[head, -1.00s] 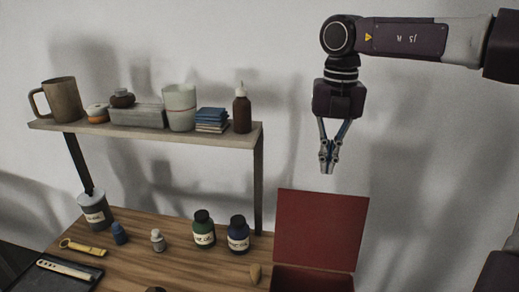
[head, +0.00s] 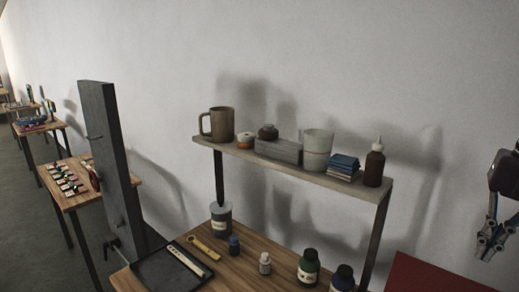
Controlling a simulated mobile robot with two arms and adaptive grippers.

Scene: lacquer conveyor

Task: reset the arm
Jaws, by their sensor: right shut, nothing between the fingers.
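My right gripper (head: 484,246) is at the right edge of the head view, pointing down. Its fingers are shut with nothing between them. It hangs in the air near the upper part of a red box lid (head: 432,277), to the right of the shelf. The rest of the right arm is cut off by the frame edge. My left gripper is not in the head view.
A wooden table (head: 238,271) carries a dark tray (head: 150,266), several bottles and a raised shelf (head: 285,170) with a mug (head: 222,124), cups and a dropper bottle (head: 374,165). A grey post (head: 112,160) stands left. More tables recede at far left.

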